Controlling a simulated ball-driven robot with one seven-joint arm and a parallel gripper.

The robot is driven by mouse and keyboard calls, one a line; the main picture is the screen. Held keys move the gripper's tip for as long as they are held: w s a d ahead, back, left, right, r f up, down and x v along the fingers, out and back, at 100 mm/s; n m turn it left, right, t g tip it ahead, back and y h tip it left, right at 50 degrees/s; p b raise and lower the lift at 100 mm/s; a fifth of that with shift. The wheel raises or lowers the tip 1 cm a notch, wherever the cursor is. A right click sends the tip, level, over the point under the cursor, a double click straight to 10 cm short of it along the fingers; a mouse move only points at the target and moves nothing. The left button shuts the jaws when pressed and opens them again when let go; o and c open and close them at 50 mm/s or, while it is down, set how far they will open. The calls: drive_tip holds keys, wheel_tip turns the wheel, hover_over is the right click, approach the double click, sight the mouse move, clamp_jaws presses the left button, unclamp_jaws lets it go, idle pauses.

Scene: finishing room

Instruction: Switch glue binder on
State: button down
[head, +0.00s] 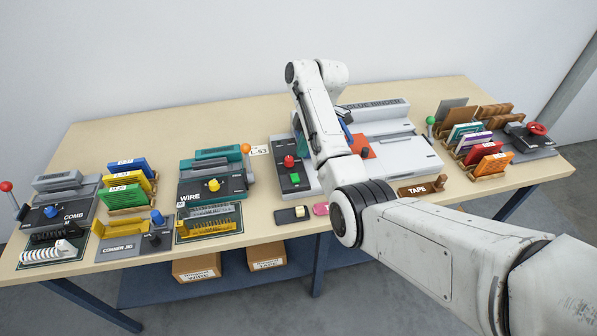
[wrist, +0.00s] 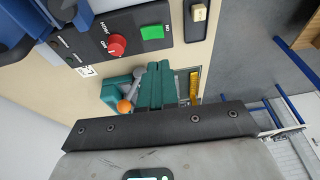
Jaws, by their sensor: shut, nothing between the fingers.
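The glue binder (head: 405,158), a long white machine with its name on a rear plate, stands at the right centre of the table, partly hidden by my arm. Its dark control panel at the left end carries a red round knob (head: 289,161) and a green button (head: 295,179). In the wrist view the red knob (wrist: 117,45) and green button (wrist: 152,32) show near the top, with small lettering beside them. My gripper (wrist: 159,64) is shut and empty; its teal fingers show apart from the green button in the picture. Contact with the panel cannot be seen.
The wire binder (head: 212,185) with its orange lever ball (head: 245,148) stands left of the panel. A small black-and-cream block (head: 292,214) and a pink item (head: 320,209) lie at the front edge. An orange-red piece (head: 361,147) sits on the binder.

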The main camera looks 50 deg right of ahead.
sight(295, 179)
drive_tip(key=b+x, duration=0.1)
drive_tip(key=x, duration=0.1)
drive_tip(key=b+x, duration=0.2)
drive_tip(key=x, duration=0.1)
drive_tip(key=b+x, duration=0.1)
drive_tip(key=x, duration=0.2)
drive_tip(key=shift+s+d+f, duration=0.2)
drive_tip(key=shift+s+d, duration=0.05)
drive_tip(key=shift+s, duration=0.05)
drive_tip(key=shift+s+f+b, duration=0.1)
drive_tip(key=shift+f+b, duration=0.4)
drive_tip(key=shift+b, duration=0.1)
drive_tip(key=shift+f+b, duration=0.35)
drive_tip(key=shift+b, duration=0.1)
drive_tip(key=shift+s+r, duration=0.15)
drive_tip(key=shift+r, duration=0.15)
drive_tip(key=shift+r+t, duration=0.1)
drive_tip(key=shift+t, duration=0.2)
drive_tip(key=shift+w+f, duration=0.25)
drive_tip(key=shift+f, duration=0.05)
drive_tip(key=shift+r, duration=0.15)
